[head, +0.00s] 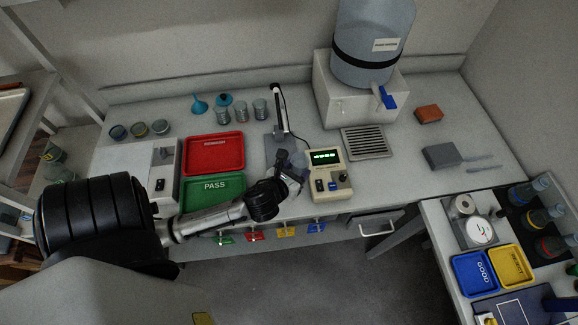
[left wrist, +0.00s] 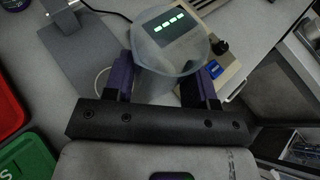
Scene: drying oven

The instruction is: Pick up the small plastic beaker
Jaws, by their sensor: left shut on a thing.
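In the head view the beaker is small and partly hidden by the gripper. I cannot tell how far it is above the bench. My right gripper is not in view.
The meter (head: 326,174) stands close to the right of the gripper. A stand (head: 279,120) with a grey base is just behind. The red tray (head: 214,153) and green PASS tray (head: 213,189) lie to the left. Several beakers stand at the back.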

